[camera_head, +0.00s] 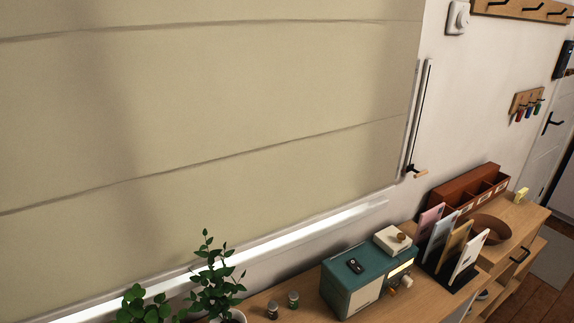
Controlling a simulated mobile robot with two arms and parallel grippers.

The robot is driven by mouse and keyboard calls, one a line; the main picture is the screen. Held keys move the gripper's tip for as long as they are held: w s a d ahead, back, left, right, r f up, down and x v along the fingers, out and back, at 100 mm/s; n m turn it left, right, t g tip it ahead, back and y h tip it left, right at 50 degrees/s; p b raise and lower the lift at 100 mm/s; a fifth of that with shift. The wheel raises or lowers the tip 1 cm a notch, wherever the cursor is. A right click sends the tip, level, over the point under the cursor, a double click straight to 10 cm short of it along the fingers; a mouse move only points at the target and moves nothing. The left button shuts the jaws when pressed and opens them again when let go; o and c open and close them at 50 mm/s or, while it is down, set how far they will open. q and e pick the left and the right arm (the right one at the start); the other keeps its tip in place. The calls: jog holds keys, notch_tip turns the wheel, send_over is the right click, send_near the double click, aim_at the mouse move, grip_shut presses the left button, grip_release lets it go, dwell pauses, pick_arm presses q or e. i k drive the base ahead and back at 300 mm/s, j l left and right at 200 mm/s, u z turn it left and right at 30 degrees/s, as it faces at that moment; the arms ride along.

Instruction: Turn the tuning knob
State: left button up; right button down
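A teal radio (342,270) with a cream front panel stands on the wooden cabinet (283,313) at the bottom, right of centre. A light dial strip (401,269) shows on its right-hand face. Below the strip are two small knobs, a pale one (407,281) and a tan one (393,291). I cannot tell from their looks which is the tuning knob. Neither gripper is in view.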

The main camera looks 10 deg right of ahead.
aim_at(407, 281)
jog(key=z, duration=1.25)
